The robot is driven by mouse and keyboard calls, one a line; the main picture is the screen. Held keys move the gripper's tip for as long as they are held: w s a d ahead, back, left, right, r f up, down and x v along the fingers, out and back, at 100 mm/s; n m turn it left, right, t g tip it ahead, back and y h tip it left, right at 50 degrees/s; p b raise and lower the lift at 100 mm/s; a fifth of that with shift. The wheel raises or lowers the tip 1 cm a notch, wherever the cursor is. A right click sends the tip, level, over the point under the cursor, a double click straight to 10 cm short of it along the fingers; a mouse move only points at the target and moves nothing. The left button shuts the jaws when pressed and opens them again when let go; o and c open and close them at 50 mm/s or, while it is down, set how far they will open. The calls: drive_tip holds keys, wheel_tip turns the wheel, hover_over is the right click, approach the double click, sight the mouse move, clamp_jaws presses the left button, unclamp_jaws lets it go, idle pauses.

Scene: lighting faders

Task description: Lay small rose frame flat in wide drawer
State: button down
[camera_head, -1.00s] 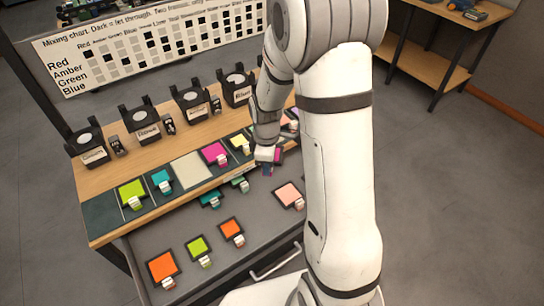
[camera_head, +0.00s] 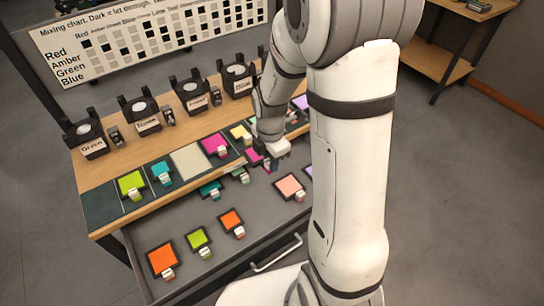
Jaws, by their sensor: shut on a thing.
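My gripper (camera_head: 272,163) is over the back of the open drawer, near the bench's front edge, and partly hidden by its own wrist. It is shut on a small magenta-pink frame (camera_head: 254,156), apparently the small rose frame, of which only part shows beside the fingers. I cannot tell its exact tilt or whether it touches anything. The wide grey drawer (camera_head: 170,230) is pulled out below the bench. A larger magenta frame (camera_head: 214,145) lies on the bench top.
The drawer holds orange (camera_head: 162,259), lime (camera_head: 198,240), small orange (camera_head: 232,221), salmon (camera_head: 289,185) and teal (camera_head: 209,187) frames. Bare drawer floor lies between the front and back frames. Several black lamp holders (camera_head: 138,115) stand along the bench. My arm hides the drawer's right part.

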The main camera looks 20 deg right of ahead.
drive_tip(key=shift+f+b, duration=10.3)
drive_tip(key=shift+f, duration=3.15)
drive_tip(key=shift+f+b, duration=1.1)
drive_tip(key=shift+f, duration=0.25)
drive_tip(key=c, duration=1.2)
unclamp_jaws()
drive_tip(key=shift+o, duration=0.2)
drive_tip(key=shift+r, duration=0.1)
wheel_tip(320, 180, up, 15)
drive_tip(key=p, duration=0.7)
